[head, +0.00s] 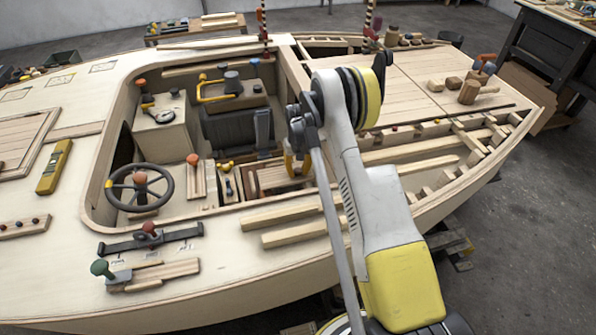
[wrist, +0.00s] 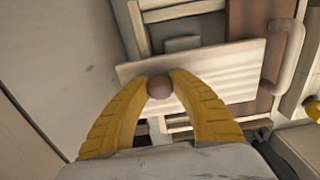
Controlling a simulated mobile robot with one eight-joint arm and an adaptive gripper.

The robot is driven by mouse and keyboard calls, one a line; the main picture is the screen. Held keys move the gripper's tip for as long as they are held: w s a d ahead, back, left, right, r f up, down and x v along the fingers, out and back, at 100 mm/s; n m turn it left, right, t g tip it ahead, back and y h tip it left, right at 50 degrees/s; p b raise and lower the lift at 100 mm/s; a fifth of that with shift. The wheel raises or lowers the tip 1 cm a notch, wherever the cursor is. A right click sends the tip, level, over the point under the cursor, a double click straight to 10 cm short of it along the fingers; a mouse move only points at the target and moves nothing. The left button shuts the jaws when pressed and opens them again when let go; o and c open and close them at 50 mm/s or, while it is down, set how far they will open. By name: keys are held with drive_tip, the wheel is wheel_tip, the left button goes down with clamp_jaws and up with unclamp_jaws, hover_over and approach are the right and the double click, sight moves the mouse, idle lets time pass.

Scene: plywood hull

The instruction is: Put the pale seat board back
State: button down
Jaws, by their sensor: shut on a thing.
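The pale seat board (wrist: 215,75) shows in the wrist view as a light, grained plank with a round brown knob (wrist: 159,87) near its left part. My gripper (wrist: 160,80) has its two yellow fingers closed on this knob from both sides. The board lies at a slant across a framed opening with pale slats and a reddish-brown board (wrist: 248,18). I cannot tell whether it rests on the frame or hangs just above it.
In the head view, a steering wheel (head: 139,188) and levers are left of my gripper.

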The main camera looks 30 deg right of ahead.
drive_tip(key=shift+f, duration=0.25)
drive_tip(key=c, duration=1.2)
unclamp_jaws()
drive_tip(key=shift+r, duration=0.15)
drive_tip(key=s+a+r+t+p, duration=0.1)
drive_tip(key=a+r+p, duration=0.1)
drive_tip(key=r, duration=1)
drive_tip(key=s+a+r+p, duration=0.2)
drive_tip(key=r+p, duration=0.1)
drive_tip(key=r, duration=1)
drive_tip(key=s+a+r+n+t, duration=0.1)
drive_tip(key=s+a+r, duration=0.25)
drive_tip(key=r, duration=0.25)
drive_tip(key=s+a+r+t, duration=0.1)
drive_tip(key=s+a+r, duration=0.1)
drive_tip(key=s+r, duration=0.25)
drive_tip(key=s+a+r+t, duration=0.1)
drive_tip(key=s+a, duration=0.1)
drive_tip(key=s, duration=0.5)
drive_tip(key=s+a+r+t, duration=0.1)
drive_tip(key=s+a, duration=0.1)
drive_tip(key=s, duration=0.4)
drive_tip(key=s+a+r+n+t, duration=0.1)
drive_tip(key=s+a+r+t, duration=0.1)
drive_tip(key=s, duration=0.5)
drive_tip(key=shift+s+a, duration=0.35)
